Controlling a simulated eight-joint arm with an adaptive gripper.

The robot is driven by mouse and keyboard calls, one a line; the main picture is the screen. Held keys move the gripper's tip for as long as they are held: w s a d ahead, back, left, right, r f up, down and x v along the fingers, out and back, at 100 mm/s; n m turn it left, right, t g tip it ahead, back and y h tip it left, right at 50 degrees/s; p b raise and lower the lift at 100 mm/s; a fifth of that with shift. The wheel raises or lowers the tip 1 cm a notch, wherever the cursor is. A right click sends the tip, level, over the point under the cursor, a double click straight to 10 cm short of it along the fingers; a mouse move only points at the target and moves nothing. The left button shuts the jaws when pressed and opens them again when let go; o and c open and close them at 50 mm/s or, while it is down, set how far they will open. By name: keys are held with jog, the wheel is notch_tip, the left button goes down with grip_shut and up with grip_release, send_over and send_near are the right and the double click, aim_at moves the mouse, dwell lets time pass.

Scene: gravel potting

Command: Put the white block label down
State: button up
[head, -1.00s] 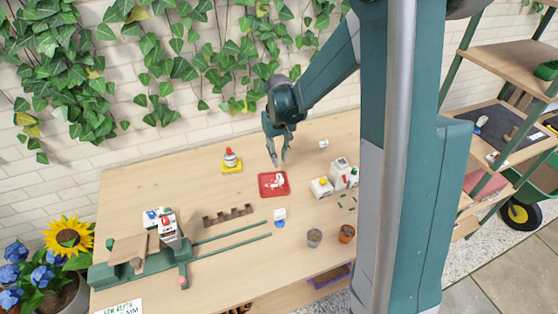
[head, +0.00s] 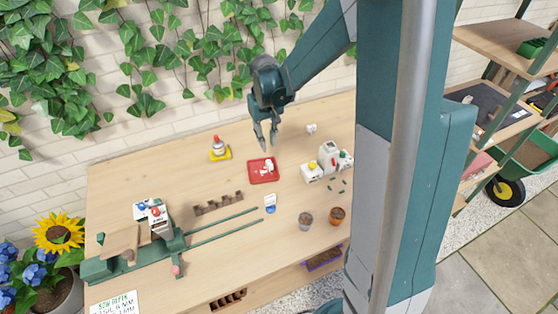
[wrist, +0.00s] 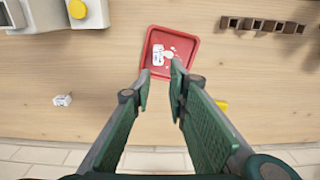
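Small white pieces (head: 267,168) lie on the red tray (head: 252,178), one of them block-shaped with faint marks in the wrist view (wrist: 158,55). I cannot tell for sure which is the white block label. Another small white block (head: 311,129) lies alone on the table, also in the wrist view (wrist: 62,100). My gripper (head: 269,147) is just behind and above the tray, pointing down. In the wrist view its fingers (wrist: 161,76) are apart, with nothing held between them, and their tips overlap the tray's near edge.
White containers (head: 328,155) stand right of the tray and a yellow-based bottle (head: 219,150) stands left. A brown notched rack (head: 218,203), a blue-and-white item (head: 270,203) and two small pots (head: 306,219) are in front. Bare table (head: 150,180) lies to the left.

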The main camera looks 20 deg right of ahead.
jog(key=s+a+r+t, duration=0.2)
jog(key=s+a+r, duration=0.1)
jog(key=s+r, duration=0.6)
jog(key=s+a+r+t, duration=0.3)
jog(key=s+r, duration=0.5)
jog(key=s, duration=0.2)
jog(key=s+a+r+t, duration=0.1)
jog(key=s, duration=0.7)
jog(key=shift+s+t, duration=0.3)
jog(key=shift+t, duration=0.1)
jog(key=shift+o, duration=0.6)
jog(key=shift+o, duration=1.4)
jog(key=shift+w+r, duration=0.1)
